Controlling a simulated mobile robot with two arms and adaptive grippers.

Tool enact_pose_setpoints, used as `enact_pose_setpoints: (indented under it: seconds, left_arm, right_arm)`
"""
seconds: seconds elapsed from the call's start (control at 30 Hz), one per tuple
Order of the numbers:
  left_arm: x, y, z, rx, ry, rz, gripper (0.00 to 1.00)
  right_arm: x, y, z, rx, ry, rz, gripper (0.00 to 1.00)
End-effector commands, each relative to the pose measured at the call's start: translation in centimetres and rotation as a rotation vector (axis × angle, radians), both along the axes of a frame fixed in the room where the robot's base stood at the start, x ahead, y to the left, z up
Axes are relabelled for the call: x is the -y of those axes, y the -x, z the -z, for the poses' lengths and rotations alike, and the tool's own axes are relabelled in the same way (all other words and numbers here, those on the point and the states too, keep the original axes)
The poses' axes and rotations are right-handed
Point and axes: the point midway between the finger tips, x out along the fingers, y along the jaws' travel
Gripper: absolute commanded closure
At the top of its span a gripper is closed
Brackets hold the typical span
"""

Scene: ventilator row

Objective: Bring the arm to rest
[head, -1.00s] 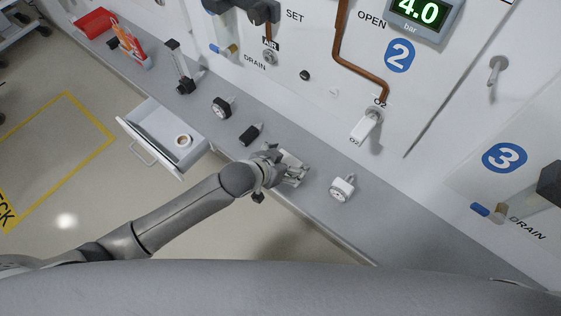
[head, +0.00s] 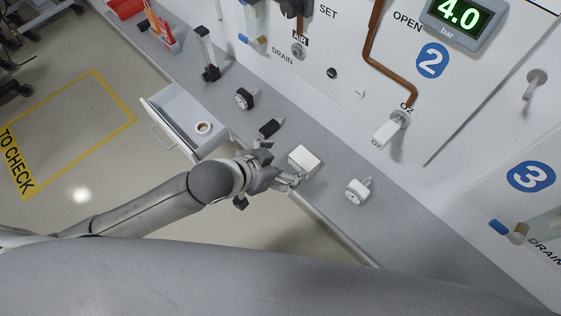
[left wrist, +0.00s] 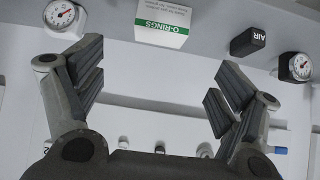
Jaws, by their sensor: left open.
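My left gripper (head: 281,168) is open and empty, at the front edge of the grey counter (head: 325,205). In the left wrist view its two fingers (left wrist: 158,82) stand wide apart with nothing between them. A small white box (head: 304,159) sits on the counter just beyond the fingertips, apart from them as far as I can tell. In the left wrist view this O-rings box (left wrist: 163,18) has a green label and lies ahead of the fingers. My right gripper does not show.
A white gauge fitting (head: 357,191), a black AIR block (head: 269,128) and a black gauge fitting (head: 245,98) lie along the counter. An open drawer (head: 172,140) holding a small round cup (head: 204,128) juts out left of my gripper. The wall panel (head: 470,105) stands behind.

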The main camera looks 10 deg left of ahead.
Motion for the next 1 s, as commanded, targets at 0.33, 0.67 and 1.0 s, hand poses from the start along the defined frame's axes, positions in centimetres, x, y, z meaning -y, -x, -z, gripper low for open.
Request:
enact_pose_setpoints:
  seconds: [0.33, 0.67, 1.0]
  left_arm:
    - [-0.1, 0.1, -0.1, 0.000, 0.001, -0.001, 0.12]
    - [0.0, 0.2, -0.2, -0.004, 0.002, -0.009, 0.12]
    - [-5.1, 3.7, 0.4, -0.145, -0.067, -0.231, 0.12]
  right_arm:
    - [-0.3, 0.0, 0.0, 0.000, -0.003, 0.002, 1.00]
    - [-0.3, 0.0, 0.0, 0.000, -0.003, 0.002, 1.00]
    - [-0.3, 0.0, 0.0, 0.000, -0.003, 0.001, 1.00]
